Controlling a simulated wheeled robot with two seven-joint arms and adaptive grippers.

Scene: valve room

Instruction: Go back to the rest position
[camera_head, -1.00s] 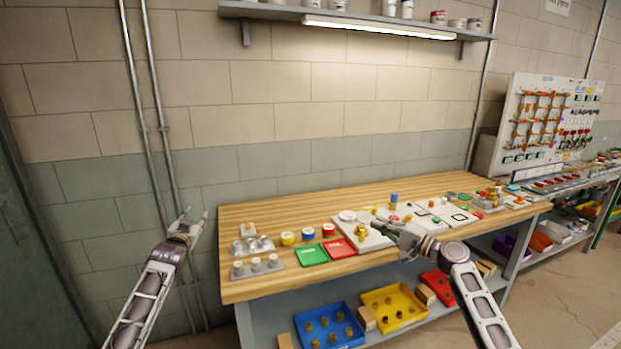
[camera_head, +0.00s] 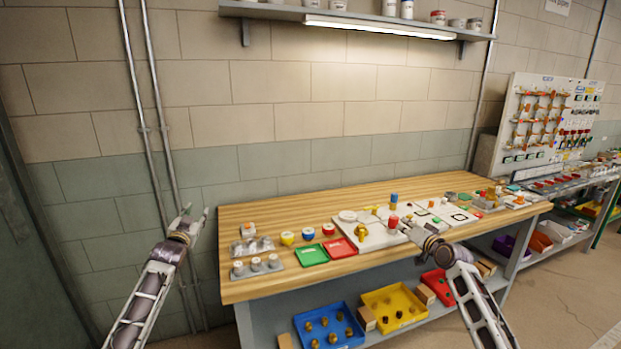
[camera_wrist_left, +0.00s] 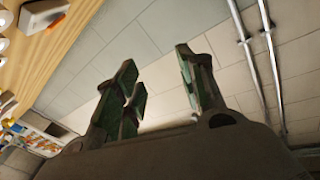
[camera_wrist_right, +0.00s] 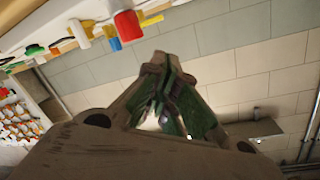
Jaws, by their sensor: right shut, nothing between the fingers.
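My left gripper (camera_head: 190,217) is left of the workbench, in front of the wall, with its fingers pointing up. In the left wrist view its fingers (camera_wrist_left: 160,85) are apart with nothing between them. My right gripper (camera_head: 408,229) is at the front edge of the workbench, beside the white board with fittings. In the right wrist view its fingertips (camera_wrist_right: 163,62) meet and hold nothing. A red-capped fitting (camera_head: 393,221) stands on the board just behind the right gripper, and it also shows in the right wrist view (camera_wrist_right: 127,24).
The wooden workbench (camera_head: 240,290) carries a green tray (camera_head: 312,254), a red tray (camera_head: 340,248) and several capped parts. Blue (camera_head: 328,325) and yellow (camera_head: 393,305) bins sit on the shelf below. A wall shelf (camera_head: 350,17) hangs above. Space around the left gripper is clear.

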